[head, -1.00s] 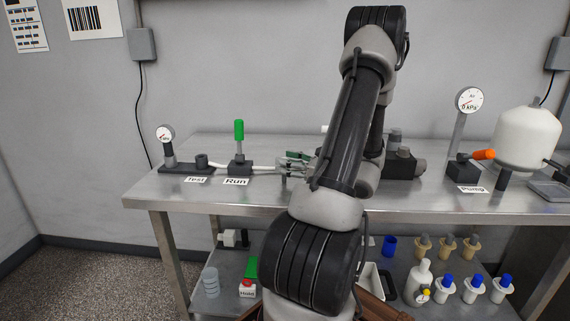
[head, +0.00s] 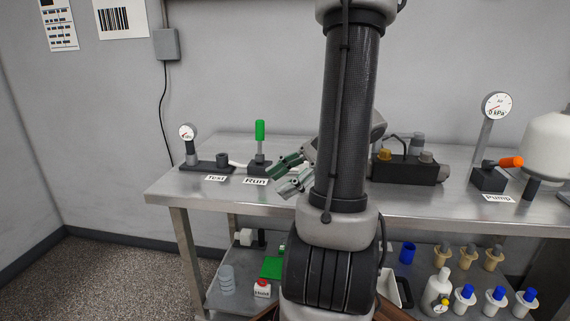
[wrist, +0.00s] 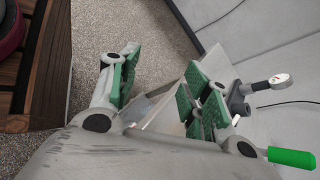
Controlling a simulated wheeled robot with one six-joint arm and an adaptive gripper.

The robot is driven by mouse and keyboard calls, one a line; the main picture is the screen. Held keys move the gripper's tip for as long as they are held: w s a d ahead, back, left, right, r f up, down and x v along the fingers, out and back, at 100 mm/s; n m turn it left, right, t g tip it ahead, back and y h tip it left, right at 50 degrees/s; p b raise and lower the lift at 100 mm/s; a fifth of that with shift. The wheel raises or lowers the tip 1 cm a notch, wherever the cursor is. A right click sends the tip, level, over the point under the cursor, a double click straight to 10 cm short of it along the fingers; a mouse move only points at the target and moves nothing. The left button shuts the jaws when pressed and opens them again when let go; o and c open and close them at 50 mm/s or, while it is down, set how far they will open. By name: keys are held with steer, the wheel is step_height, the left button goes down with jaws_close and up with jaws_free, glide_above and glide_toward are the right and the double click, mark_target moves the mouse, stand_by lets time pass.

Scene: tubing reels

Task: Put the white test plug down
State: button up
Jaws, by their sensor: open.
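My gripper (head: 279,179) is open, with green-padded fingers spread apart, above the front of the steel bench just right of the Run label. In the wrist view the gap between the fingers (wrist: 160,75) is empty. I cannot make out a separate white test plug for sure. A white tube (head: 239,164) lies on the bench between the dark Test fitting (head: 222,160) and the Run valve block (head: 259,167). Its right end is hidden by the block and my gripper. The Run valve has an upright green handle (head: 260,131).
A gauge (head: 187,133) stands left on the Test base. A dark manifold (head: 407,168) and the Pump valve with an orange handle (head: 511,162) stand right of my arm. Bare bench top (head: 180,183) shows at front left. The lower shelf holds bottles and a green block (head: 272,267).

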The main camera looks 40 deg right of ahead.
steer(key=s+a+r+n+h, duration=0.2)
steer(key=a+r+n+h, duration=0.1)
steer(key=n, duration=0.6)
steer(key=s+a+r+n+g+h, duration=0.1)
steer(key=r+n+h, duration=0.4)
steer(key=n, duration=0.5)
steer(key=s+a+h, duration=0.1)
steer(key=s+h, duration=0.1)
steer(key=shift+s+a, duration=0.3)
steer(key=shift+a, duration=0.1)
